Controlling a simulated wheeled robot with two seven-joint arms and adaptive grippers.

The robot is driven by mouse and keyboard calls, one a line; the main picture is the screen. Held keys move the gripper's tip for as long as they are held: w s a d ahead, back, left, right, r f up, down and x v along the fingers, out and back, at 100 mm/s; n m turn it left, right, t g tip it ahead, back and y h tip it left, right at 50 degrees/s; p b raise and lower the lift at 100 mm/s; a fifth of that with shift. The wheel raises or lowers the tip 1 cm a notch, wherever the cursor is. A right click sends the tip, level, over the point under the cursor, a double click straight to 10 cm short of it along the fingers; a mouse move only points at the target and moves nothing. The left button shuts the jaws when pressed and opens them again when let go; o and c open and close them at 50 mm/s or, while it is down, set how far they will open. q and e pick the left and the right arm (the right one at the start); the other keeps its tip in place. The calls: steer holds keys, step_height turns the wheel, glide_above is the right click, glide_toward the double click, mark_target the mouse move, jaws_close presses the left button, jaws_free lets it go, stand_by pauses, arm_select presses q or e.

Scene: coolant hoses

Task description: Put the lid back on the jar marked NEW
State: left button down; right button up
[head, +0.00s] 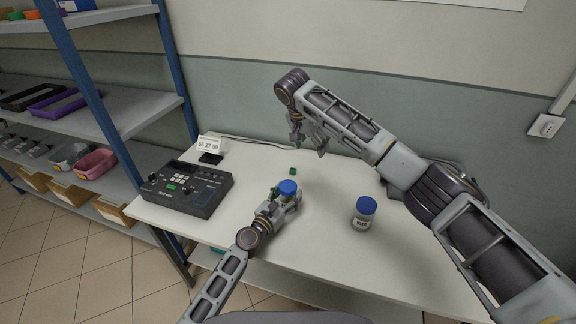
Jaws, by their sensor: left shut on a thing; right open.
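A clear jar with a blue lid (288,187) on top is at the middle of the table. My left gripper (284,202) is shut around this jar, below the lid. Its label is hidden by the fingers, and I cannot tell whether the lid is seated. A second jar (361,222) stands upright to the right, with its own blue lid (366,205) on it. Its white label has dark letters too small to read surely. My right gripper (309,142) is open and empty, above the back of the table, away from both jars.
A black tester box (186,189) with knobs stands on the table's left. Behind it are a small dark item (210,158) and a white digit display (211,144). A small green block (292,171) lies behind the held jar. Shelving stands at left. The table's front right is clear.

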steer(key=s+a+f+n, duration=0.1)
steer(key=n, duration=0.4)
steer(key=s+a+f+n+g+y, duration=0.1)
steer(key=s+a+n, duration=0.1)
steer(key=n, duration=0.3)
steer(key=s+a+f+n+g+y, duration=0.1)
steer(key=s+a+f+n, duration=0.1)
steer(key=n, duration=0.3)
steer(key=shift+a+n, duration=0.2)
steer(key=shift+n, duration=0.1)
steer(key=n, duration=0.2)
steer(key=a+n, duration=0.1)
steer(key=n, duration=0.1)
steer(key=shift+s+g+y, duration=0.3)
steer(key=shift+s+y, duration=0.05)
steer(key=shift+y, duration=0.05)
steer(key=n, duration=0.3)
steer(key=shift+s+a+n, duration=0.2)
steer(key=shift+a+n, duration=0.15)
steer(key=shift+n, duration=0.05)
steer(key=n, duration=0.4)
steer(key=shift+a+y, duration=0.1)
steer(key=shift+y, duration=0.2)
steer(key=shift+n, duration=2)
